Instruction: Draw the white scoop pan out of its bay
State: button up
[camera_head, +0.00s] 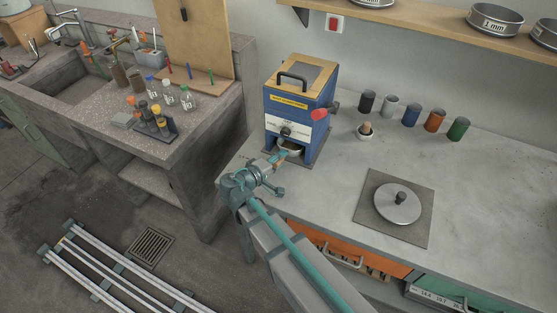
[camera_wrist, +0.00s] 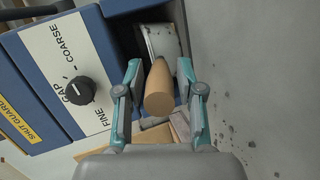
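The blue mill (camera_head: 292,112) stands at the bench's left end, with a low bay at the bottom of its front. The white scoop pan (camera_head: 291,150) sits in this bay; its pale wall also shows in the wrist view (camera_wrist: 163,38). Its tan wooden handle (camera_wrist: 160,88) sticks out towards me. My gripper (camera_head: 279,157) is low in front of the bay. In the wrist view my gripper (camera_wrist: 160,72) is open, one finger on each side of the handle, with small gaps showing. Most of the pan is hidden inside the bay.

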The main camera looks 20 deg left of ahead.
grip_shut()
